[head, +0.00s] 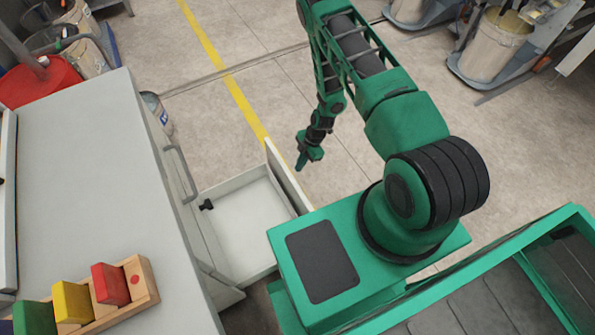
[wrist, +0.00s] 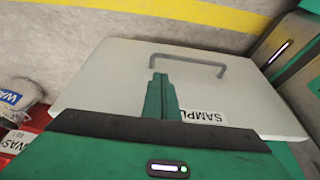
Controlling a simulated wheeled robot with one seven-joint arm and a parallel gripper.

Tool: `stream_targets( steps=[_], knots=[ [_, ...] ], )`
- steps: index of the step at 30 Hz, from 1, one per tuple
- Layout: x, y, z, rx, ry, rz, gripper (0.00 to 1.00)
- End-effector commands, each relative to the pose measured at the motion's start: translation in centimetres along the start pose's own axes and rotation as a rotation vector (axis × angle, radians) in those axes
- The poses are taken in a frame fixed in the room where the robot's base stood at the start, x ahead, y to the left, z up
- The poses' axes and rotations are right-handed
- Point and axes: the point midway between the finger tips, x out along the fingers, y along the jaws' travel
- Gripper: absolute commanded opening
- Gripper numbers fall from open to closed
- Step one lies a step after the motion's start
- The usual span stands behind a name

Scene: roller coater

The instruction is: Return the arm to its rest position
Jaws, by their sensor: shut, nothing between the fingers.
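My green arm arches over from the right in the head view, with its end hanging down. My gripper (head: 301,163) points down close to the front panel of the open drawer (head: 243,214). In the wrist view the two green fingers of my gripper (wrist: 160,80) are together, with nothing between them. Behind them is the pale drawer front (wrist: 105,75) with a grey bar handle (wrist: 190,62) and a partly covered label reading "SAMPL". Whether the fingers touch the panel cannot be told.
A small black object (head: 206,204) lies in the drawer by its left side. The grey counter (head: 95,170) carries a wooden rack (head: 140,285) with coloured blocks. A red drum (head: 40,82) and buckets stand beyond. Open floor with a yellow line (head: 228,78) lies behind the drawer.

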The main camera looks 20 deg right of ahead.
Motion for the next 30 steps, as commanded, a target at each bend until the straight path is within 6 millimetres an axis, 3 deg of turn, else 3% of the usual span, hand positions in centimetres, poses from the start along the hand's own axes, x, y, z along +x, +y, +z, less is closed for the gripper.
stream_targets(
  steps=[6,17,30],
  knots=[
    [-0.8,0.0,-0.1,-0.001,0.0,-0.001,0.0],
    [-0.5,-0.1,-0.1,-0.001,0.0,-0.001,0.0],
    [5.6,-0.1,0.4,0.005,0.001,0.001,0.0]
  ],
)
